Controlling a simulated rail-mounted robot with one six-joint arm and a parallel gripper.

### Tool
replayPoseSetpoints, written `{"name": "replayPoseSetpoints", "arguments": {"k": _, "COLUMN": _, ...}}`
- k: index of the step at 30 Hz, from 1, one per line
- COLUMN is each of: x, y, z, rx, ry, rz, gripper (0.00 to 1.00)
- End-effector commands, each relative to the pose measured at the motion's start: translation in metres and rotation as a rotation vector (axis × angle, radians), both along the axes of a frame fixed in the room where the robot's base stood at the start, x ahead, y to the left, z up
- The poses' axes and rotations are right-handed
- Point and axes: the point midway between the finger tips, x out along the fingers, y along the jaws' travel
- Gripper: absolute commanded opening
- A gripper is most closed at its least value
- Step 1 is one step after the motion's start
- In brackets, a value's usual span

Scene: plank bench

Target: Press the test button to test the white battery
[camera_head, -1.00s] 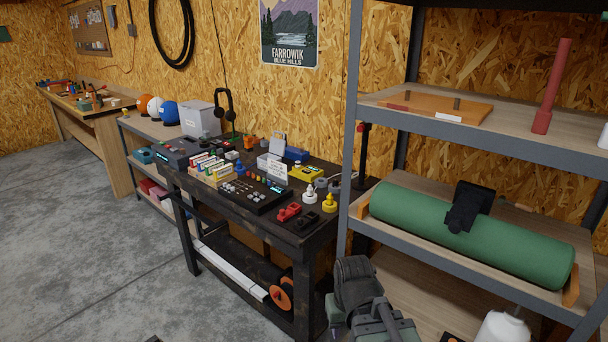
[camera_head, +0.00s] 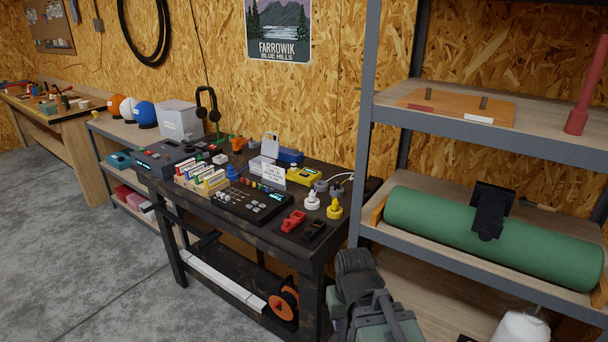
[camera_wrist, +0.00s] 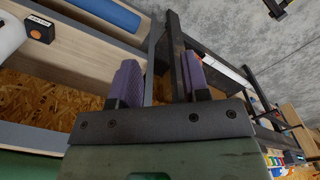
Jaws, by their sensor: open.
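A black unit with a lit cyan display and several small buttons (camera_head: 250,204) lies on the dark bench. A yellow device with a small display (camera_head: 303,176) lies behind it. I cannot tell which button is the test button, and I cannot pick out the white battery for sure. A small white bottle-like piece (camera_head: 312,201) stands at the bench's right end. My gripper (camera_wrist: 161,58) shows in the wrist view with two purple fingers spread apart and nothing between them. In the head view my arm is at the lower right, in front of the shelf rack; the fingers are not visible there.
The grey shelf rack (camera_head: 362,150) stands right of the bench and holds a green roll (camera_head: 490,226). A black box with an orange button (camera_wrist: 38,31) sits near a shelf edge in the wrist view. Bare concrete floor (camera_head: 70,235) is open at the left.

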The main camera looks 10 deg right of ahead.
Motion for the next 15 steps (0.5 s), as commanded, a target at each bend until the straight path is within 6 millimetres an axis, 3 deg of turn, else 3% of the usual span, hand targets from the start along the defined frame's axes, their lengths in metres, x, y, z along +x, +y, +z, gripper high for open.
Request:
{"name": "replayPoseSetpoints", "arguments": {"k": 1, "x": 0.0000, "y": 0.0000, "z": 0.0000, "rx": 0.000, "ry": 0.000, "rz": 0.000, "gripper": 0.40}}
{"name": "replayPoseSetpoints", "arguments": {"k": 9, "x": 0.0000, "y": 0.0000, "z": 0.0000, "rx": 0.000, "ry": 0.000, "rz": 0.000, "gripper": 0.00}}
{"name": "replayPoseSetpoints", "arguments": {"k": 15, "x": 0.0000, "y": 0.0000, "z": 0.0000, "rx": 0.000, "ry": 0.000, "rz": 0.000, "gripper": 0.00}}
